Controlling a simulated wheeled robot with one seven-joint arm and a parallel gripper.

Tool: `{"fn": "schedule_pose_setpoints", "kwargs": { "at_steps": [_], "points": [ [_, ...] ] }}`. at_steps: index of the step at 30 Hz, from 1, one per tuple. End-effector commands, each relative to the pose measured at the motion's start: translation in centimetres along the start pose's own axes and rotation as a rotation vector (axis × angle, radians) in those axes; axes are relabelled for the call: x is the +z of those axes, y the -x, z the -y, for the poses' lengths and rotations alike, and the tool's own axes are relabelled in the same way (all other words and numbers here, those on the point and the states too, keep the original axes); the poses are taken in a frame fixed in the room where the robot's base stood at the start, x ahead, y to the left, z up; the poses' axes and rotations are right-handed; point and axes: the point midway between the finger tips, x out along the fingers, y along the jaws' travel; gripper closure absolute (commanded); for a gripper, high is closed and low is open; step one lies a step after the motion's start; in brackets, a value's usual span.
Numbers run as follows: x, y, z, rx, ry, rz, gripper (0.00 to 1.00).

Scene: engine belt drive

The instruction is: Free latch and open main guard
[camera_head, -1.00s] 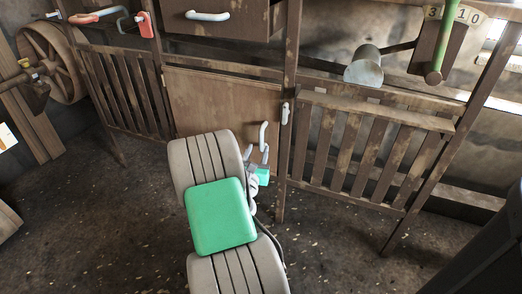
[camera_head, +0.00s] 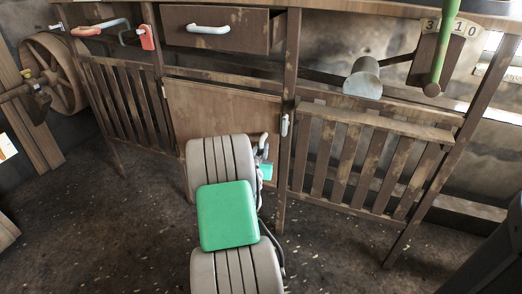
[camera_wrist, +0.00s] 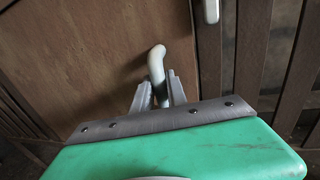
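The main guard (camera_head: 215,108), which I take to be the brown wooden panel, stands closed in the lower frame, behind my arm. It also fills the left of the wrist view (camera_wrist: 75,50). Its pale curved handle (camera_wrist: 156,62) is at its right side. My gripper (camera_wrist: 158,88) has its two grey fingers open, one on each side of the handle's near end. Contact with the handle cannot be made out. A small pale latch (camera_head: 285,125) sits on the post right of the panel, hanging upright; its end shows in the wrist view (camera_wrist: 211,10).
A drawer (camera_head: 215,30) with a white handle is above the panel. Slatted guards flank it on the left (camera_head: 115,95) and right (camera_head: 365,160). A red-handled part (camera_head: 100,27) is at upper left and a green lever (camera_head: 444,45) at upper right. The floor in front is clear.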

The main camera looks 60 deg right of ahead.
Motion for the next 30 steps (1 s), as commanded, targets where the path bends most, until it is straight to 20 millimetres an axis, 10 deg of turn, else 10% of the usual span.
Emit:
{"fn": "schedule_pose_setpoints", "kwargs": {
  "at_steps": [30],
  "points": [
    [-0.03, 0.02, 0.01, 0.0, 0.0, -0.001, 1.0]
  ]
}}
